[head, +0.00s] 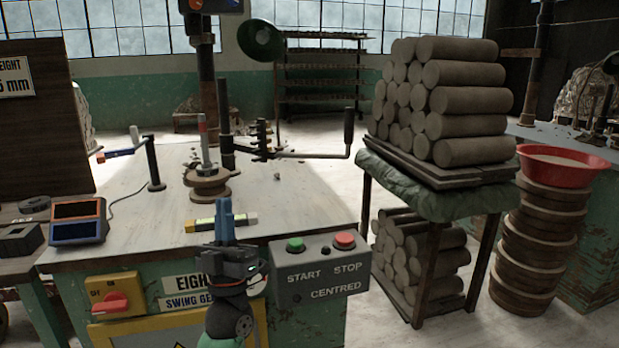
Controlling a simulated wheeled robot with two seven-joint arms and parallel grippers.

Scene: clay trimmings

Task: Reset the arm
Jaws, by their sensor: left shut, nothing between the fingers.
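A dark machine arm (300,154) reaches out to the right from an upright post (226,128) on the workbench. It carries a clustered black fitting and ends in an upturned black handle (348,132). Left of the post, a stacked round wheel (207,181) sits on the bench with an upright piece on it. My left gripper (224,203) has blue fingers that are shut and empty. It points up at the bench's front edge, well below the machine arm and apart from the handle. My right gripper is not in view.
A grey box with START and STOP buttons (318,268) is on the bench front, just right of my gripper. A yellow-ended bar (200,226) lies behind the gripper. A rack of clay rolls (470,110) and stacked discs with a red basin (563,166) stand right.

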